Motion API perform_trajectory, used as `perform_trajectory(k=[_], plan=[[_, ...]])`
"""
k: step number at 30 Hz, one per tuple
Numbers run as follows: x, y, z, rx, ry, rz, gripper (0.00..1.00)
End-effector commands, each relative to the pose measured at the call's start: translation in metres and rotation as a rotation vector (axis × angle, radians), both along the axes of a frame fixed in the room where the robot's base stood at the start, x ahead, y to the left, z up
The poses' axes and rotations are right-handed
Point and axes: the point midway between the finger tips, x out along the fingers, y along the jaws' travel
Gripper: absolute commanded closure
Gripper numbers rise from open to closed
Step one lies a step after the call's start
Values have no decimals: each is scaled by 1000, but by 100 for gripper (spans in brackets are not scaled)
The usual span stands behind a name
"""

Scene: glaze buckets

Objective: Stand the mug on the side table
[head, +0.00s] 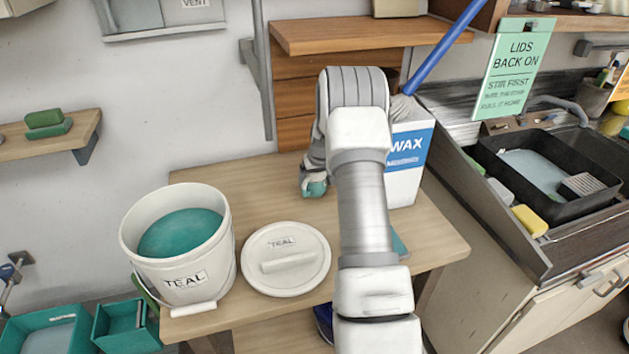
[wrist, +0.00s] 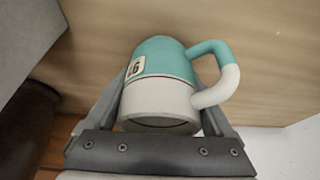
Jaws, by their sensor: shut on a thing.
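The mug is teal at one end and white at the other, with a handle on its right side and a small label. In the wrist view the mug (wrist: 160,85) sits between the two fingers of my gripper (wrist: 165,110), which is shut on it. The white end is nearest the palm. In the head view the mug (head: 316,188) is a small teal patch, mostly hidden under my gripper (head: 313,178), over the wooden table (head: 240,197). I cannot tell whether it touches the tabletop.
On the table, a white bucket (head: 182,275) of teal glaze stands left, and its round lid (head: 285,275) lies beside it. A white WAX container (head: 407,165) stands right of my gripper. A brush with a blue handle (head: 440,47) rises above it. Bare wood shows behind the lid.

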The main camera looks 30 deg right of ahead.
Motion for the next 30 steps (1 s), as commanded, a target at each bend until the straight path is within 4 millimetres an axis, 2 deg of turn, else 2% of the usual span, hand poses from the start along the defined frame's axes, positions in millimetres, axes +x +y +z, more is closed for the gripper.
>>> perform_trajectory(k=[12,13,14,23,26,30], plan=[[1,0,-9,-2,-4,0,100],[0,0,-8,-1,-2,0,7],[1,0,-8,-1,-2,0,2],[0,0,-6,-1,-2,0,0],[0,0,-1,-2,-3,0,0],[-8,2,18,-2,-4,0,0]])
